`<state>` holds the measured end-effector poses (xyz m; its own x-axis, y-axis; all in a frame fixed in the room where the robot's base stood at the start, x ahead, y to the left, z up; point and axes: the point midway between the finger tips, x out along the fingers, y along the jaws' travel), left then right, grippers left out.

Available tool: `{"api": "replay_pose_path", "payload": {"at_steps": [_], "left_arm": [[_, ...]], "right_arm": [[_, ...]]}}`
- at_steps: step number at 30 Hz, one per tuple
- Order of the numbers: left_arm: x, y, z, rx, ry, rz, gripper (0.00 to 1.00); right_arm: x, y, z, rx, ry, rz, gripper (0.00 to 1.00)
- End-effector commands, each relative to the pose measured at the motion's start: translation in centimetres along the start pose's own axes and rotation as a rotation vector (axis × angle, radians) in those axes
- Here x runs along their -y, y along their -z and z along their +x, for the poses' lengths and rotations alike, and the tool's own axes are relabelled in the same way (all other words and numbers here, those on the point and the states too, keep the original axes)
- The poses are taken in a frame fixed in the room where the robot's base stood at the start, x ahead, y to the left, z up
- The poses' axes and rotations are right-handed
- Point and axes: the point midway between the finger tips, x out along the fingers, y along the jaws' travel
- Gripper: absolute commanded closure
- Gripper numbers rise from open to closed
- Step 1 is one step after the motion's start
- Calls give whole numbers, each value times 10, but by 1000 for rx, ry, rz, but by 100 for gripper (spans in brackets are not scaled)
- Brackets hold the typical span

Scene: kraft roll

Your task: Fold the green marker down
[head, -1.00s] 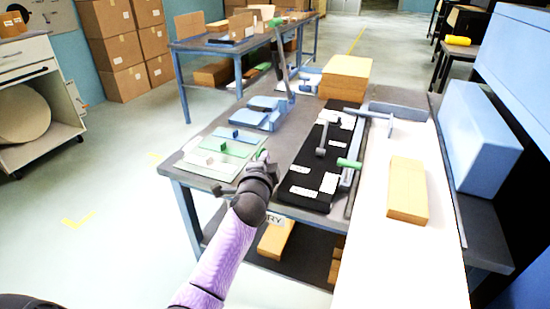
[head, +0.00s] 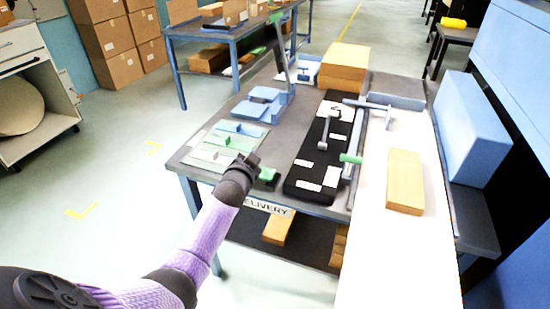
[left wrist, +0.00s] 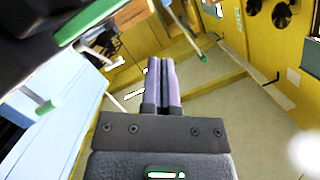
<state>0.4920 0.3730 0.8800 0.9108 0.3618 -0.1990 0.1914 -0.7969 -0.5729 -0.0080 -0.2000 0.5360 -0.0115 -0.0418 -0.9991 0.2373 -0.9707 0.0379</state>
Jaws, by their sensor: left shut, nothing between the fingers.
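A green block (head: 268,175), which looks like the marker, sits at the front edge of the grey table, beside the black mat. I cannot tell whether it stands or lies flat. My left gripper (head: 249,162) is just to the left of it and close; contact cannot be told. In the left wrist view the gripper's fingers (left wrist: 165,82) are together with nothing between them. Several green parts show there, including a long green bar (left wrist: 92,20); which one is the marker is unclear. My right gripper is not in view.
A green-ended handle (head: 350,158) stands between the black mat (head: 300,188) and the white paper sheet (head: 375,215). Pale green plates (head: 208,155) lie left of my gripper. An upright lever (head: 281,45) rises behind blue pieces (head: 268,94). The floor at left is clear.

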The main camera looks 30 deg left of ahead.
Motion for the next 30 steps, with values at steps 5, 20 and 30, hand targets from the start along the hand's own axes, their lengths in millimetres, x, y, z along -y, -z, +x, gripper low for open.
{"api": "replay_pose_path", "payload": {"at_steps": [5, 20, 30], "left_arm": [[21, 27, -6, -3, 2, -2, 100], [38, 28, -97, 0, -2, -4, 100], [38, 25, -106, 0, -1, -2, 100]], "right_arm": [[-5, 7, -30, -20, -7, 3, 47], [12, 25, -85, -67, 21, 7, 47], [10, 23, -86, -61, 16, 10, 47]]}}
